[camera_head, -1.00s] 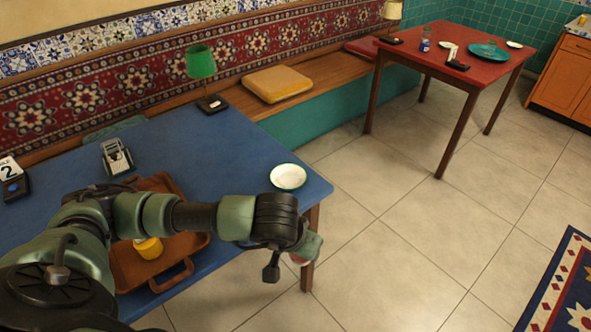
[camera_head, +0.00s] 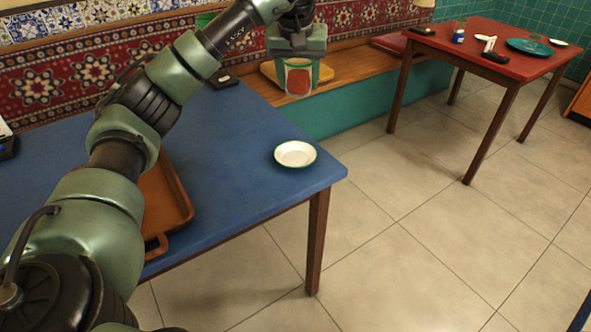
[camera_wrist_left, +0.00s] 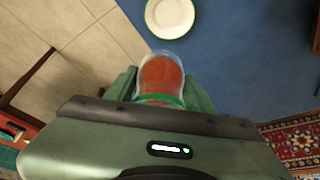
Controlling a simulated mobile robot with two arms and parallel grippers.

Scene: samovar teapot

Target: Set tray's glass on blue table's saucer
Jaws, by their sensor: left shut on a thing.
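My left gripper (camera_head: 298,72) is shut on a glass (camera_head: 298,80) that holds something red-brown. The glass is held up in the air above and beyond the saucer in the head view. In the left wrist view the glass (camera_wrist_left: 161,77) sits between the fingers, with a green band near the gripper. The white saucer (camera_head: 295,154) with a green rim lies empty on the blue table (camera_head: 235,190) near its right corner; it also shows in the left wrist view (camera_wrist_left: 170,17). The brown tray (camera_head: 165,205) is partly hidden behind my left arm. My right gripper is not in view.
A red table (camera_head: 490,62) with a teal plate (camera_head: 530,47) and small items stands at the back right. The blue tabletop around the saucer is clear.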

